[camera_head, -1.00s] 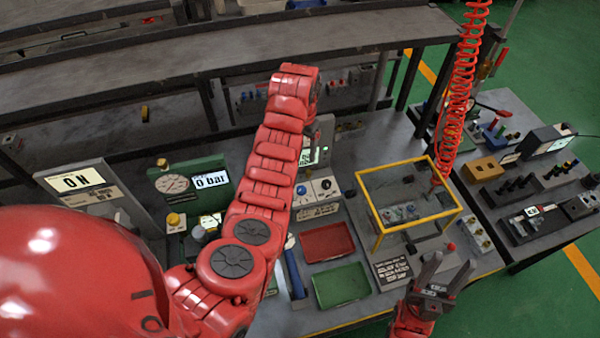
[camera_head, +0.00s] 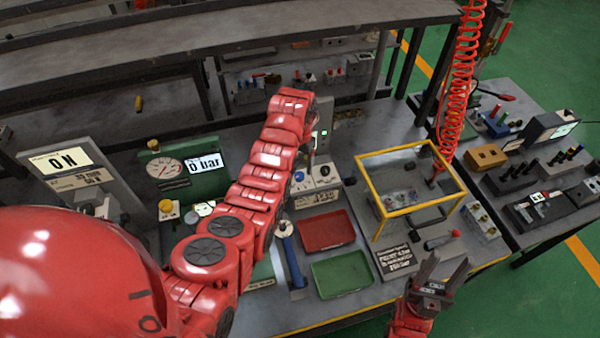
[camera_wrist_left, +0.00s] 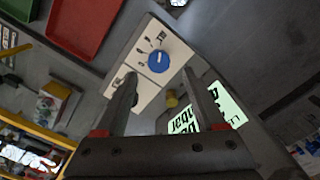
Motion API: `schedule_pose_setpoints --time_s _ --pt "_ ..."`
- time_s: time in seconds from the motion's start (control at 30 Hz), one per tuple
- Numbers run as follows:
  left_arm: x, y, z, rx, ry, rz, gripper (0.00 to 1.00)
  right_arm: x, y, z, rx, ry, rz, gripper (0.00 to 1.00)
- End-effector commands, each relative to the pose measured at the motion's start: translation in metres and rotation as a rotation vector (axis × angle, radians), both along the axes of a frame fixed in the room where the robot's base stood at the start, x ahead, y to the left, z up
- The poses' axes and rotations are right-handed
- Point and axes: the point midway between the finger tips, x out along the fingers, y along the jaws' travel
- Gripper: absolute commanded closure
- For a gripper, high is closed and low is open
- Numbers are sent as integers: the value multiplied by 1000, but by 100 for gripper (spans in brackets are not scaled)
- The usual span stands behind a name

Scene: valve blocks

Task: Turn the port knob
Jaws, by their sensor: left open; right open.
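A white panel (camera_head: 318,188) with a blue knob (camera_head: 299,176) and a dark knob (camera_head: 325,170) stands on the bench. Its labels are too small to read, so I cannot tell which knob is the port knob. In the left wrist view the blue knob (camera_wrist_left: 158,61) has a white mark and lies ahead, between the lines of my fingers. My left gripper (camera_wrist_left: 162,92) is open and empty, apart from the knob. In the head view my own wrist largely hides its fingers, just above the panel. My right gripper (camera_head: 440,270) is open and empty at the front edge.
A red tray (camera_head: 326,231) and green tray (camera_head: 342,279) lie in front of the panel, with a blue-handled hammer (camera_head: 291,258) left of them. A yellow-framed guard (camera_head: 410,150) stands to the right. A lit display (camera_wrist_left: 195,122) is close beside my left fingers.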

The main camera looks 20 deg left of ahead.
Motion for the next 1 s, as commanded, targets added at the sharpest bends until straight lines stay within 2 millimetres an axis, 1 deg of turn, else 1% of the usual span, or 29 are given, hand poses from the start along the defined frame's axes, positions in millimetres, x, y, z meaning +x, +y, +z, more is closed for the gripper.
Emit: schedule_pose_setpoints --time_s 0.03,0.07,0.13,0.3,0.5,0.77,0.87,1.0 --pt "-2 0 -3 -1 5 0 29 0 0 10 0 0 0 50" --pt "-2 0 -9 -1 6 0 29 0 0 13 0 0 0 50" --pt "-1 0 -18 0 4 0 29 0 0 12 0 0 0 50" --pt "0 0 -31 -1 2 -1 29 0 0 16 0 0 0 50" --pt "0 0 -38 0 -3 -1 29 0 0 17 0 0 0 50" --pt "0 0 -39 0 -2 -1 29 0 0 17 0 0 0 50" --pt "0 0 -39 0 -2 -1 45 0 0 17 0 0 0 50" --pt "0 0 -39 0 -2 -1 70 0 0 17 0 0 0 50"
